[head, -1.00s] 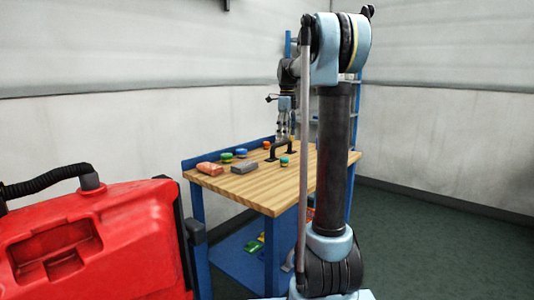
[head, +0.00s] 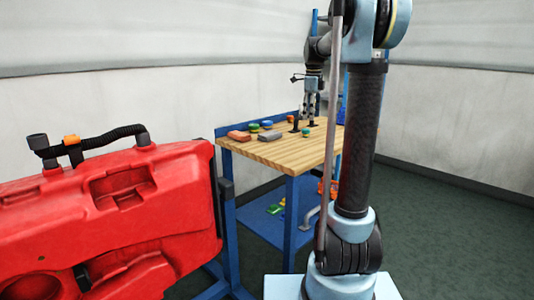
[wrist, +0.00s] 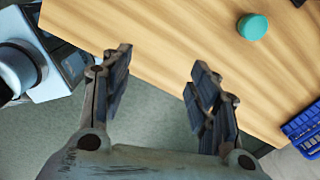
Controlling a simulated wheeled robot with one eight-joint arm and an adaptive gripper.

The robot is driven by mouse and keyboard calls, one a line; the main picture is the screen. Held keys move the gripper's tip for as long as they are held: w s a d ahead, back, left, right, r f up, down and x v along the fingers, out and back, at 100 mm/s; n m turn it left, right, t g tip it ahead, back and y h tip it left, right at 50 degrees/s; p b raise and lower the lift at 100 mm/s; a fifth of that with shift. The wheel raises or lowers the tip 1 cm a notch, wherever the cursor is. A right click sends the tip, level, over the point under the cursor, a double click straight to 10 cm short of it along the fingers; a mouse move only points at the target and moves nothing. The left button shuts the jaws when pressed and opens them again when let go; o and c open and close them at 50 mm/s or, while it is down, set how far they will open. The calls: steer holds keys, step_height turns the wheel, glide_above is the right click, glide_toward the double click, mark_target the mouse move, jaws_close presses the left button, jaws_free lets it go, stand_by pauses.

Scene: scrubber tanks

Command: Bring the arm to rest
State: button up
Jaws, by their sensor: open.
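My gripper (head: 309,108) hangs fingers down over the back part of the wooden-topped workbench (head: 290,156) in the head view. In the wrist view my gripper (wrist: 160,72) is open, with nothing between its fingers. The bench top (wrist: 165,28) and the grey-green floor (wrist: 150,120) lie below it. My arm is raised and bent, its upper joint cut off by the top of the head view. A teal round piece (wrist: 252,26) lies on the bench, apart from the fingers.
A large red tank (head: 110,215) with a black hose (head: 100,141) fills the left. A blue bin (wrist: 304,130) shows at right in the wrist view. Open floor (head: 455,240) lies at right.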

steer(key=s+f+n, duration=0.3)
steer(key=s+n, duration=0.1)
steer(key=s, duration=0.3)
steer(key=s+f+n+t, duration=0.15)
steer(key=s+n, duration=0.25)
steer(key=s, duration=0.4)
steer(key=s+f+n+g, duration=0.1)
steer(key=s+f+n, duration=0.25)
steer(key=s, duration=0.35)
steer(key=s+f+n+t, duration=0.1)
steer(key=s+f+n, duration=1.1)
steer(key=s+f, duration=0.5)
steer(key=shift+s+d+f, duration=0.15)
steer(key=shift+s+d, duration=0.05)
steer(key=shift+s, duration=0.1)
steer(key=shift+t, duration=0.25)
steer(key=c, duration=0.5)
steer(key=shift+a, duration=0.15)
